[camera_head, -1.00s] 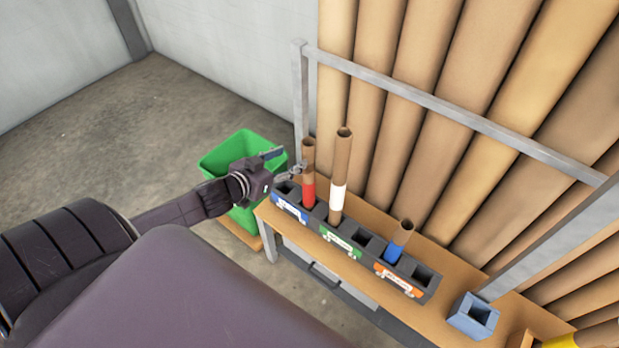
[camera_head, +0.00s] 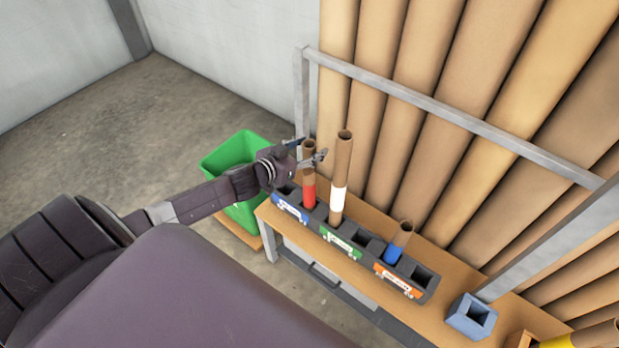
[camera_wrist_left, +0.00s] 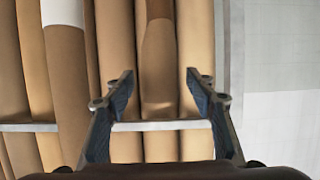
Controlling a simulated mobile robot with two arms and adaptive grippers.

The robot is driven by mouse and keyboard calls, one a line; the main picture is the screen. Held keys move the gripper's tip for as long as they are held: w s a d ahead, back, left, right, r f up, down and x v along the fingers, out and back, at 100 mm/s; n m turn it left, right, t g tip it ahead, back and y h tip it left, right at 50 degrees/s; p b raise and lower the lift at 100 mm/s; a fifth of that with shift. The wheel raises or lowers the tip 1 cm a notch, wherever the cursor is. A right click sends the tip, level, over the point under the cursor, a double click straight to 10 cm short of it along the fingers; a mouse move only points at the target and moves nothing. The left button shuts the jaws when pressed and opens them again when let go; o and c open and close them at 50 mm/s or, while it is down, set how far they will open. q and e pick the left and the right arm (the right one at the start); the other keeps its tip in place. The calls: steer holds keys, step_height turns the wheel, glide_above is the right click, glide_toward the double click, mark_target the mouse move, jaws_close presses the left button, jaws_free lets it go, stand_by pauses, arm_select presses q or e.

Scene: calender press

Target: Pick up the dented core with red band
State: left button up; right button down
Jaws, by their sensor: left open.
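The core with the red band (camera_head: 309,193) stands upright in the left end of the dark rack (camera_head: 364,243). It is a brown tube with an open top. My left gripper (camera_head: 307,151) is open at its upper part, with one finger on each side. In the left wrist view, the open fingers (camera_wrist_left: 158,88) flank a brown tube (camera_wrist_left: 158,65) that appears to be this core. Its red band is not visible there, and I cannot tell whether the fingers touch it. My right gripper is not in view.
A taller white-banded core (camera_head: 340,180) stands close to the right, and a short blue-banded core (camera_head: 399,243) farther along. A green bin (camera_head: 228,155) is behind my left arm. A grey rail (camera_head: 440,113) and large brown rolls stand behind the rack.

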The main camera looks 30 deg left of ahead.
arm_select(q)
jaws_close()
stand_by(0.5)
